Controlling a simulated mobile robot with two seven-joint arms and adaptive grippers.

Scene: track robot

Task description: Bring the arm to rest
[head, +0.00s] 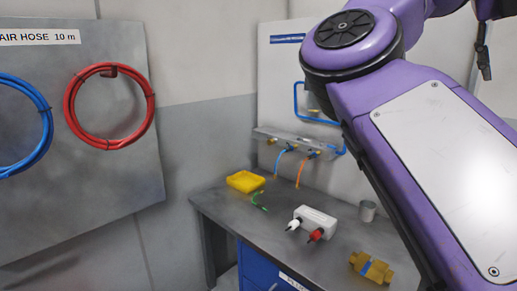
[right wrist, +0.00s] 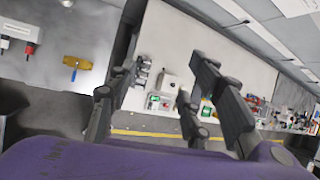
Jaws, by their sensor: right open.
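My purple right arm (head: 395,110) fills the right side of the head view, bent at a large joint near the top. A dark part at the top right edge may be its gripper; I cannot tell for sure. In the right wrist view my right gripper (right wrist: 168,75) has its dark fingers spread apart, with nothing between them. It is in the air, tilted relative to the room, with a wall panel and benches beyond it. My left gripper is in neither view.
Below the arm is a grey workbench (head: 235,217) with a yellow tray (head: 245,181), a white box (head: 316,219), a metal cup (head: 367,210) and a brass-coloured part (head: 371,268). A red hose (head: 70,108) and a blue hose (head: 47,125) hang on the left panel.

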